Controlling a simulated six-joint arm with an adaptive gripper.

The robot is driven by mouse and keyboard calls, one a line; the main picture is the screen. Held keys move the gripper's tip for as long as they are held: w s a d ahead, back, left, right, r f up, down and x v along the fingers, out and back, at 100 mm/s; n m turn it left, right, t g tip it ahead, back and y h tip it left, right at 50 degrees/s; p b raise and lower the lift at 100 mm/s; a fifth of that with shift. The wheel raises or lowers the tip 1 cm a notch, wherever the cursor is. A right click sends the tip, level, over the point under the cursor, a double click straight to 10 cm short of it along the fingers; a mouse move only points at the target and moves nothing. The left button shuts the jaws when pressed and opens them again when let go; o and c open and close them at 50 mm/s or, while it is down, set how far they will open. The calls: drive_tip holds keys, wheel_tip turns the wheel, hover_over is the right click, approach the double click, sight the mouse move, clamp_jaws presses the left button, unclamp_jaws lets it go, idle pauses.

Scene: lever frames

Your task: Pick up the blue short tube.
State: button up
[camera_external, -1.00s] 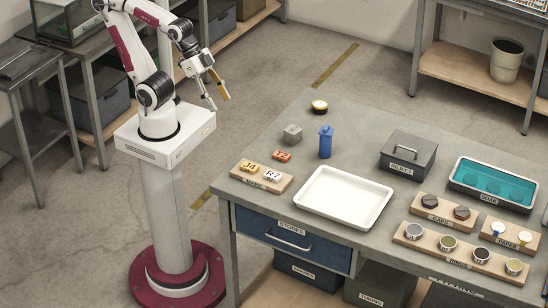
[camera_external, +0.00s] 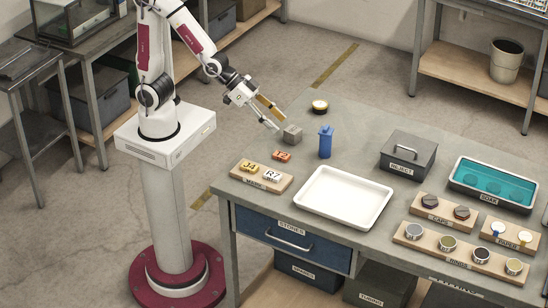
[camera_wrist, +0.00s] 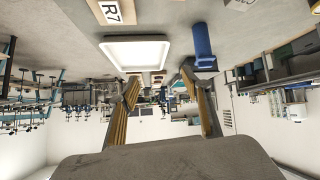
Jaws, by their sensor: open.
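The blue short tube (camera_external: 325,142) stands upright on the bench top, behind the white tray. It also shows in the wrist view (camera_wrist: 203,42), above the right finger. My gripper (camera_external: 281,116) is open and empty. It is in the air to the left of the tube, near the grey block (camera_external: 292,134), and is apart from the tube. Its two yellow-padded fingers (camera_wrist: 160,95) spread wide in the wrist view.
The white tray (camera_external: 318,222) lies in front of the tube. The lidded reject box (camera_external: 393,165), teal soak tray (camera_external: 465,205) and labelled racks stand to the right.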

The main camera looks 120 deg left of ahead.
drive_tip(key=w+a+f+n+y, duration=0.1)
drive_tip(key=w+a+f+y, duration=0.1)
drive_tip(key=w+a+f, duration=0.25)
drive_tip(key=n+t+y, duration=0.1)
drive_tip(key=t+y, duration=0.1)
approach(326, 138)
drive_tip(key=a+f, duration=0.2)
drive_tip(key=shift+w+a+f+y, duration=0.25)
drive_tip(key=shift+w+a+y, duration=0.15)
drive_tip(key=shift+w+a, duration=0.1)
drive_tip(key=shift+x, duration=1.3)
drive_tip(key=shift+d, duration=0.1)
drive_tip(key=shift+d+x, duration=0.1)
drive_tip(key=shift+x, duration=1.2)
drive_tip(key=shift+d+x, duration=0.15)
drive_tip(key=shift+x, duration=1.15)
drive_tip(key=shift+f, duration=0.15)
clamp_jaws()
